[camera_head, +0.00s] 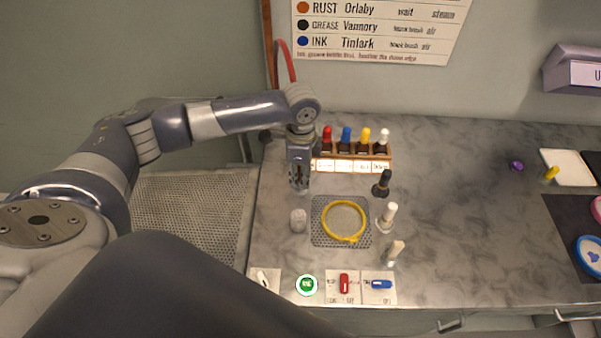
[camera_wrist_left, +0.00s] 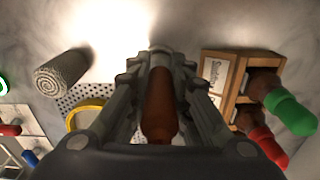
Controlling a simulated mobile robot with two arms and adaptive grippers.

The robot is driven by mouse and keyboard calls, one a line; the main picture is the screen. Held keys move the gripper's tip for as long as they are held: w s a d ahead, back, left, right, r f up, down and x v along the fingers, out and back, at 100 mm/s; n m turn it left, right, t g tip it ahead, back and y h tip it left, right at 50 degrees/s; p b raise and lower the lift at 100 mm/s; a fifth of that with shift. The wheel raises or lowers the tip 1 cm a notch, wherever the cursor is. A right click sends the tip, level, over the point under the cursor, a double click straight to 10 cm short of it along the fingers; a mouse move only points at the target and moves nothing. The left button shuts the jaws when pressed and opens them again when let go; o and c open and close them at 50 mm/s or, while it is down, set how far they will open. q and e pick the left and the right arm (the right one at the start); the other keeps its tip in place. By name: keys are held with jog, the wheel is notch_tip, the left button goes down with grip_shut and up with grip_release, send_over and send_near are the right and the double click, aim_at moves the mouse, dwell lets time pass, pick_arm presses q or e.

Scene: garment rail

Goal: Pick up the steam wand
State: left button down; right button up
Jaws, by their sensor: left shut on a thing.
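My left gripper (camera_head: 299,185) points down over the left part of the worktop, just in front of the bottle rack. In the left wrist view its fingers (camera_wrist_left: 160,95) are shut on a reddish-brown cylindrical thing (camera_wrist_left: 160,105). My right gripper is not in view.
The rack (camera_head: 350,165) holds several coloured-cap bottles. A yellow ring (camera_head: 326,231) lies on a perforated plate, with a grey roll (camera_head: 298,220) to its left. Black (camera_head: 381,185) and white (camera_head: 387,215) bottles stand right. Switches line the front edge. The worktop's middle (camera_head: 470,220) is clear.

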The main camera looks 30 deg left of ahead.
pick_arm(q)
notch_tip(320, 180, up, 9)
jog(key=shift+r+b, duration=0.1)
jog(key=shift+b, duration=0.8)
jog(key=shift+r, duration=0.45)
